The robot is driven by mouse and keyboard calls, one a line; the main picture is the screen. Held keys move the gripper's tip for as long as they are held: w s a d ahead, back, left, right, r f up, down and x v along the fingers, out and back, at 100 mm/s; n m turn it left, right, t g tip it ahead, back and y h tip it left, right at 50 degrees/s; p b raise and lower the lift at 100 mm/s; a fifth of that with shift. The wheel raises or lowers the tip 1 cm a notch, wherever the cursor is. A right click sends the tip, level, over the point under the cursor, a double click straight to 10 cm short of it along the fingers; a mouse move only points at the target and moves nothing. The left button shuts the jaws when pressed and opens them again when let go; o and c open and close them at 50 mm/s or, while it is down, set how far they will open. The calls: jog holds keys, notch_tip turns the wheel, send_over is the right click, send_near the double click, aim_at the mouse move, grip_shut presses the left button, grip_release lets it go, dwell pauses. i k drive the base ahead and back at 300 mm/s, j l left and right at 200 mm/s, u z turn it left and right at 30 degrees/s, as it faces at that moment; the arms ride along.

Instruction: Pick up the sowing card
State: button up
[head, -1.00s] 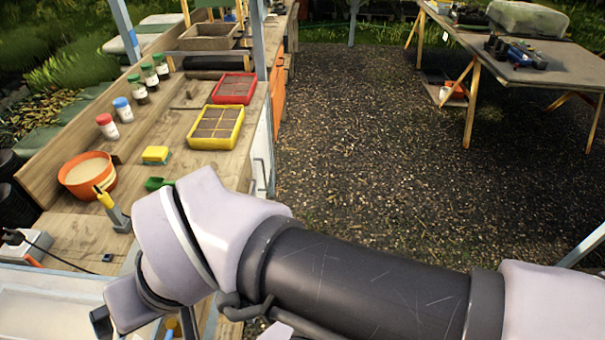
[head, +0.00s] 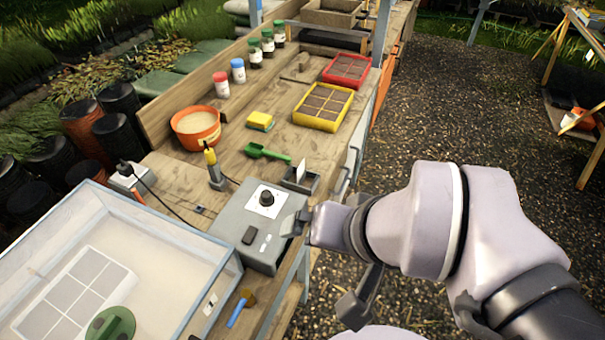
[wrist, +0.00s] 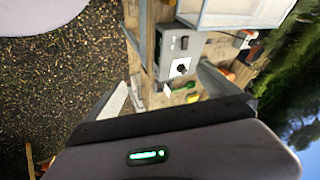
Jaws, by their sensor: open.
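What looks like the sowing card (head: 301,171) is a small white card standing upright in a dark grey holder (head: 289,181) on the bench, near its right edge, just behind the grey control box. In the wrist view a small white patch beyond the box is probably the same card (wrist: 168,90). My gripper (wrist: 163,78) is open, with its fingers spread wide and nothing between them. In the head view my gripper (head: 320,265) is at the bench's right edge, beside the control box, nearer the camera than the card and apart from it.
The grey control box (head: 236,221) with a black knob stands close by my gripper. A clear-lidded case (head: 190,250) fills the near left. Gravel ground lies right.

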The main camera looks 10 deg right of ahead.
aim_at(301, 170)
jog(key=i+l+u, duration=0.6)
jog(key=i+l, duration=0.15)
jog(key=l, duration=0.1)
